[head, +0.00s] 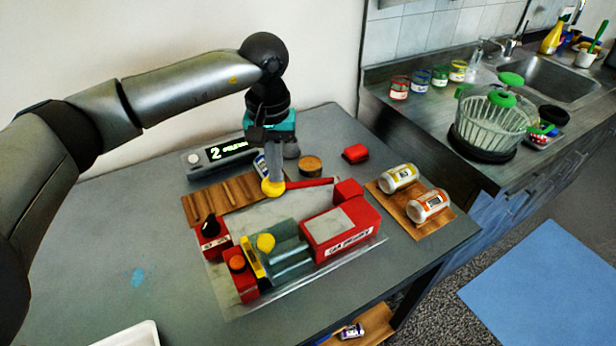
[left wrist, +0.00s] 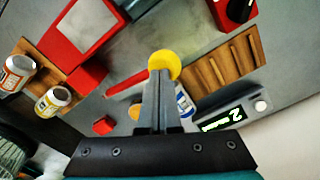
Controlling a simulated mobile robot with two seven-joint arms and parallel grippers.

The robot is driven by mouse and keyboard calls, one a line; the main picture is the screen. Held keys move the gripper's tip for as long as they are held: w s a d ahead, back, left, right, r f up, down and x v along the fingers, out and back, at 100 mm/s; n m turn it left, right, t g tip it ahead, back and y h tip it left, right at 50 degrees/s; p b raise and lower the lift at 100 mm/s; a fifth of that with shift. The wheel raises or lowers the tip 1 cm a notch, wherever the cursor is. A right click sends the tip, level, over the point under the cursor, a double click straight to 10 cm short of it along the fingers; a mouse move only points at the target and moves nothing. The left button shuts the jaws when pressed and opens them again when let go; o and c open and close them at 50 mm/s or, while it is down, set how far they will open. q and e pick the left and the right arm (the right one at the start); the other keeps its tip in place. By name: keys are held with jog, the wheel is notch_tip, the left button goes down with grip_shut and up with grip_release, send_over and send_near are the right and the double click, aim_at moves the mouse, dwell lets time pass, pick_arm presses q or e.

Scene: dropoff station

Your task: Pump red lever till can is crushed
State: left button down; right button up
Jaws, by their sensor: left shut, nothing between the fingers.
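The red lever (head: 310,183) runs from the red can-crusher machine (head: 345,230) to a yellow knob (head: 272,188) at its left end. My left gripper (head: 274,178) points down with its fingers shut and empty, right at the knob; I cannot tell whether they touch. In the left wrist view the knob (left wrist: 165,65) shows just beyond the fingertips (left wrist: 160,75), and the red lever (left wrist: 126,87) runs off to the left. A blue-and-white can (head: 260,165) stands behind the fingers, partly hidden. I cannot make out a can inside the crusher.
Two cans, yellow-white (head: 398,178) and orange-white (head: 428,206), lie on a wooden board at right. A display (head: 222,153) showing a 2 stands behind a slatted wooden board (head: 222,194). A red block (head: 355,154) and a wooden disc (head: 310,165) sit at the back. The table's left part is mostly clear.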

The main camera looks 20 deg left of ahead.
pick_arm(q)
jog(key=shift+r+p, duration=1.25)
jog(key=shift+r, duration=0.85)
jog(key=shift+f, duration=0.1)
